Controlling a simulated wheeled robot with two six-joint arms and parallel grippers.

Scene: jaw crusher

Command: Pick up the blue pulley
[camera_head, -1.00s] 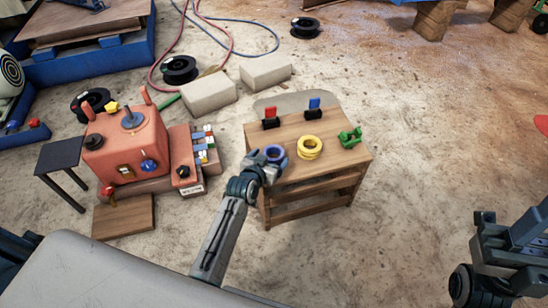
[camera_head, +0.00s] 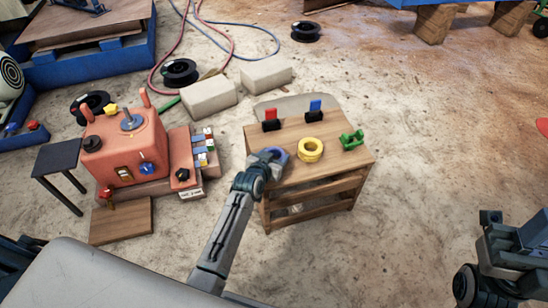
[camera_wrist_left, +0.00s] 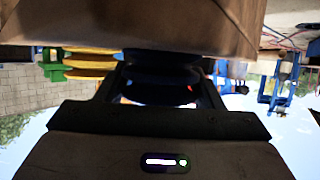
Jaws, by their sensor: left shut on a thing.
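The blue pulley (camera_head: 277,154) is at the left front of the small wooden table (camera_head: 335,173). My left gripper (camera_head: 270,158) reaches it from the front left and is shut on it. In the left wrist view, which is upside down, the dark blue pulley (camera_wrist_left: 160,82) sits between the two fingers, close to the table top; I cannot tell whether it still touches the wood. A yellow pulley (camera_head: 311,150) lies just right of it. Part of my right arm shows at the lower right; its fingers are not clear.
A green part (camera_head: 352,140) and two upright clips, red (camera_head: 270,118) and blue (camera_head: 315,110), are on the table. A red machine (camera_head: 125,150) stands to the left. Pale blocks (camera_head: 209,98) lie behind. The floor right of the table is clear.

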